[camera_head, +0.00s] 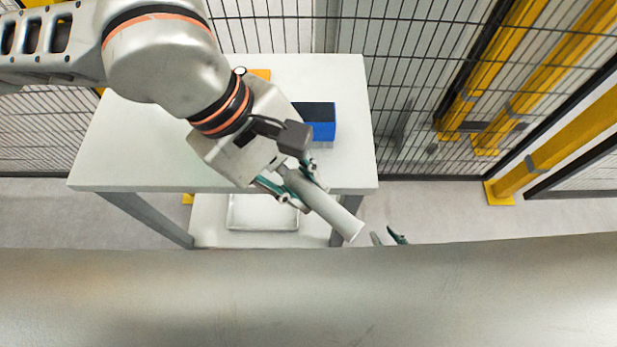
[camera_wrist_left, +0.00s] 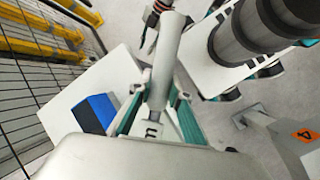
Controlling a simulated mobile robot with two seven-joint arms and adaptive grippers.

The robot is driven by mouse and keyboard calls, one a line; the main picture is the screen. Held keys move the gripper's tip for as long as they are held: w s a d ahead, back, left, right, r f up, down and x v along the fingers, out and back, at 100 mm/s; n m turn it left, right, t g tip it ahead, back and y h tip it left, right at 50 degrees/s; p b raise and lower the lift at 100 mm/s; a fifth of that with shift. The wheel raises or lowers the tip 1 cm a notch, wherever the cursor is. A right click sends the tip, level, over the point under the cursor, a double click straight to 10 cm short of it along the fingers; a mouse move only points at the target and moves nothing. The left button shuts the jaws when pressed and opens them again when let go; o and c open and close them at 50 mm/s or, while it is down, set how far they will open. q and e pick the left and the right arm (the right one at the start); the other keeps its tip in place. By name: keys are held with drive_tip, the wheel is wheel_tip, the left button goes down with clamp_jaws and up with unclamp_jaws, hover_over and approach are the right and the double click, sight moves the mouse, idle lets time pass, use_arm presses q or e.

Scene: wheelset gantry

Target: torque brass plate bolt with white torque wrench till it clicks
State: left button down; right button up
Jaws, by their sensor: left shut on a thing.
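My left gripper (camera_head: 290,184) is shut on the white torque wrench (camera_head: 332,212), a pale cylindrical tool tilted down to the right past the table's front edge. In the left wrist view the wrench (camera_wrist_left: 166,60) stands up between the teal fingers of my left gripper (camera_wrist_left: 152,108). My right gripper (camera_head: 388,238) shows only its fingertips behind the large grey surface; they stand apart with nothing visible between them. The brass plate and its bolt cannot be made out in either view.
A white table (camera_head: 130,150) holds a blue box (camera_head: 319,125) and an orange-yellow item (camera_head: 261,74), partly hidden by my arm. A shallow tray (camera_head: 262,213) lies on the lower shelf. A large grey surface (camera_head: 300,295) spans the foreground. Mesh fencing and yellow posts (camera_head: 560,145) stand behind.

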use_arm(q)
drive_tip(key=shift+w+d+n, duration=0.3)
drive_tip(key=shift+r, duration=0.1)
